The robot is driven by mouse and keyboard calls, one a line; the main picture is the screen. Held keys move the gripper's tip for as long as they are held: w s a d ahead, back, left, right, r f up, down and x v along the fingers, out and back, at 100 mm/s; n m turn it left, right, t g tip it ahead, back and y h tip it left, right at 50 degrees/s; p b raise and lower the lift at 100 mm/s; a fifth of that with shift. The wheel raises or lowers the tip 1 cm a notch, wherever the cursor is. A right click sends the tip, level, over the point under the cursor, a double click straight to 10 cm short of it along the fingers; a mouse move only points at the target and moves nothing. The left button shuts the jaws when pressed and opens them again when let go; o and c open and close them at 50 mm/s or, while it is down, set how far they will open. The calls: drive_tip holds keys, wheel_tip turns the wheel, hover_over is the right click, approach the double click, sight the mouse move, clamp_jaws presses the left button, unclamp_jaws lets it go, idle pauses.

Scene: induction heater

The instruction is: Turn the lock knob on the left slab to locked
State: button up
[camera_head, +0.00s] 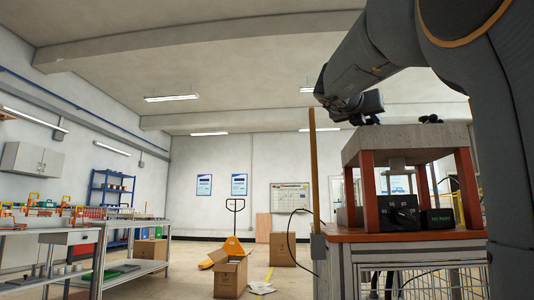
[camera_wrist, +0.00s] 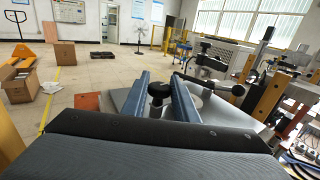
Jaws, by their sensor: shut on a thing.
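In the head view, my gripper (camera_head: 366,108) reaches down from the upper right to the left end of the top of a grey slab (camera_head: 408,140), which rests on orange-red posts. In the wrist view, a black round lock knob (camera_wrist: 160,91) stands between the two blue fingers of my gripper (camera_wrist: 162,82). The gripper is shut on the knob. The grey slab surface (camera_wrist: 124,100) shows around the fingers. The knob's lower part is partly hidden, and no mark telling its locked or unlocked position can be made out.
A second black handle (camera_head: 431,119) sits on the slab to the right. A lever with a black ball (camera_wrist: 237,90) is close to the right finger in the wrist view. A wooden post (camera_head: 313,170) rises left of the slab. Cardboard boxes (camera_head: 230,278) stand on the floor.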

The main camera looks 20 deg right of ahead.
drive_tip(key=shift+w+f+m+g+h, duration=0.15)
drive_tip(key=shift+m+g+h, duration=0.55)
drive_tip(key=shift+m+g, duration=0.95)
drive_tip(key=shift+g, duration=0.45)
drive_tip(key=o, duration=1)
drive_tip(key=shift+p+v, duration=0.95)
drive_tip(key=shift+v, duration=3.05)
drive_tip(key=shift+d, duration=0.1)
